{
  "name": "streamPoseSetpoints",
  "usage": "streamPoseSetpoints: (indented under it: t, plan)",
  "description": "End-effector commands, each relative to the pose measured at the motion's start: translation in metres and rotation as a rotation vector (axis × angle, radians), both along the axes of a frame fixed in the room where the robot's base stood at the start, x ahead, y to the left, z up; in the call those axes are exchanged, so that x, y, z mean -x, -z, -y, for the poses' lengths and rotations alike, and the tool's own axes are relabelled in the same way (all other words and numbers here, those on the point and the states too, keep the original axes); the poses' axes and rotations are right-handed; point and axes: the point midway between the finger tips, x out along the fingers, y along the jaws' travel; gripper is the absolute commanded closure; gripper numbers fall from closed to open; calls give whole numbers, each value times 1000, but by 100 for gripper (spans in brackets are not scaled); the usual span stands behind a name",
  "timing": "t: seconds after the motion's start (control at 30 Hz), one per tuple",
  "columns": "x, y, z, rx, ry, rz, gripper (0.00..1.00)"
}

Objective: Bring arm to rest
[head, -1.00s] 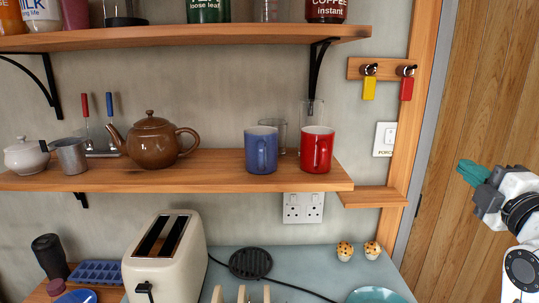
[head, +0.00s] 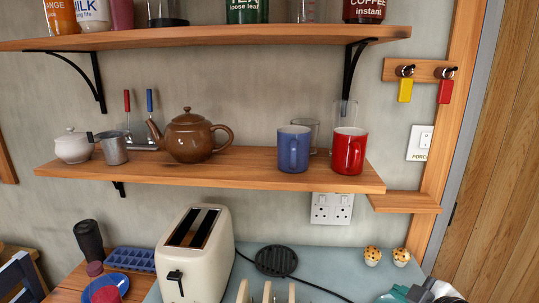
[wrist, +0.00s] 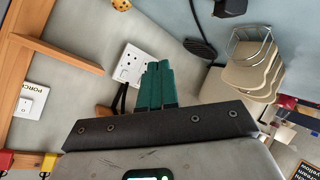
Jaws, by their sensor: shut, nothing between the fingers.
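Most of my arm is outside that view. In the wrist view the green fingers of my gripper (wrist: 157,68) are together with nothing between them. They point toward the wall with the white double socket (wrist: 131,65) and touch nothing that I can see.
The cream toaster (head: 195,255), black trivet (head: 276,260) and two muffins (head: 372,255) stand on the worktop. Above, a shelf (head: 240,178) holds a brown teapot (head: 192,137), a blue mug (head: 293,148) and a red mug (head: 348,151). A toast rack (wrist: 255,68) shows in the wrist view.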

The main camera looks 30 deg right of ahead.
Motion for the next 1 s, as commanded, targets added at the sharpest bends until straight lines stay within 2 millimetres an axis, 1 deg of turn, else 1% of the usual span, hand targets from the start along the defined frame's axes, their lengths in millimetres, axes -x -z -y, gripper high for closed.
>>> streamPoseSetpoints:
  t: [0.03,0.07,0.1,0.13,0.17,0.2,0.27,0.3,0.4,0.5,0.6,0.63,0.73,1.0]
  plan:
    - [4,30,-25,-91,1,-68,100]
    - [8,47,-37,-145,10,-109,100]
    - [16,68,-54,-211,28,-167,100]
    - [23,83,-66,-257,42,-212,100]
    - [31,98,-78,-301,61,-259,100]
    - [43,118,-93,-353,87,-325,100]
    - [66,145,-113,-418,138,-425,100]
    - [82,161,-125,-453,175,-490,100]
    - [121,192,-144,-502,274,-632,100]
    - [153,211,-153,-515,360,-729,100]
    - [171,220,-155,-514,416,-780,100]
    - [175,221,-155,-514,428,-789,100]
    - [180,223,-156,-513,445,-801,100]
    - [179,223,-156,-515,445,-799,100]
